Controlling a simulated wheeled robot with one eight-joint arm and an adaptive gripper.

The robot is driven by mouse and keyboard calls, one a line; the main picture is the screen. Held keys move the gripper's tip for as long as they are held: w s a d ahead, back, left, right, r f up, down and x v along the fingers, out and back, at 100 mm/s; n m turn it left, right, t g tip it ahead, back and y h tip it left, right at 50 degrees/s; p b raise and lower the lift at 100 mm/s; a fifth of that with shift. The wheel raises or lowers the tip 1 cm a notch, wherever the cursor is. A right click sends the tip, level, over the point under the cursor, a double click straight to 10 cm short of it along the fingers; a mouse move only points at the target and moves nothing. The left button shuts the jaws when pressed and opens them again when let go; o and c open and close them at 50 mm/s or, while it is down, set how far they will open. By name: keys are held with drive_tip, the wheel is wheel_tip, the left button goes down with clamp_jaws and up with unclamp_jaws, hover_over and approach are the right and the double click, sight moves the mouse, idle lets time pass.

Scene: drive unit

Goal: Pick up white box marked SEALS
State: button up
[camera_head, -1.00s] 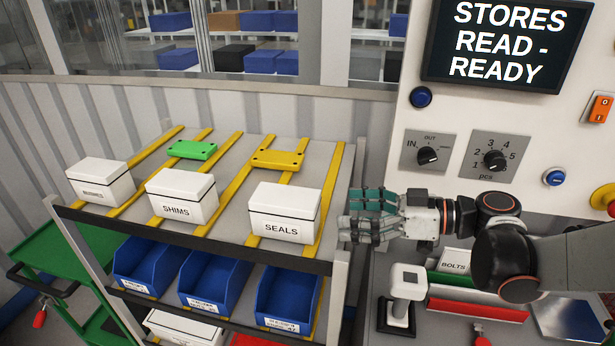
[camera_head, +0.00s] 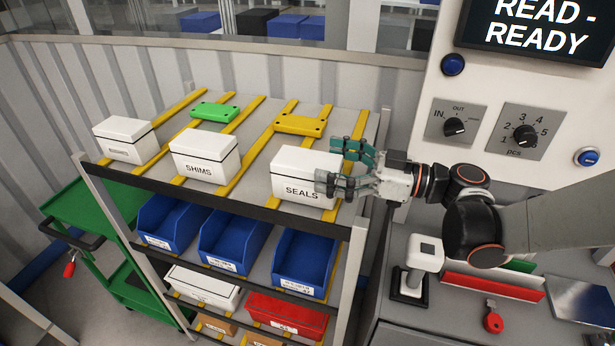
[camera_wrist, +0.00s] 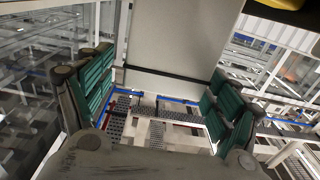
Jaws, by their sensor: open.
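The white box marked SEALS (camera_head: 298,172) stands upright at the right end of the sloped top shelf. My gripper (camera_head: 338,170) is open at the box's right side, with its green-padded fingers overlapping the box's right edge in the head view. In the wrist view, the box's pale face (camera_wrist: 180,38) with a dark seam fills the upper middle. The open fingers of my gripper (camera_wrist: 155,100) lie to its left and right there. I cannot tell whether the fingers touch the box.
A white SHIMS box (camera_head: 204,160) and another white box (camera_head: 126,140) stand left on the shelf. A yellow block (camera_head: 300,124) and a green block (camera_head: 214,111) lie behind. Blue bins (camera_head: 303,262) sit below. The control panel (camera_head: 510,95) rises at right.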

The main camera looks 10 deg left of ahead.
sight(307, 159)
drive_tip(key=a, duration=0.3)
drive_tip(key=shift+a+f+b, duration=0.25)
drive_tip(key=shift+a+b, duration=0.05)
drive_tip(key=shift+a, duration=0.7)
drive_tip(key=shift+c, duration=0.5)
drive_tip(key=shift+r, duration=0.1)
drive_tip(key=c, duration=1.3)
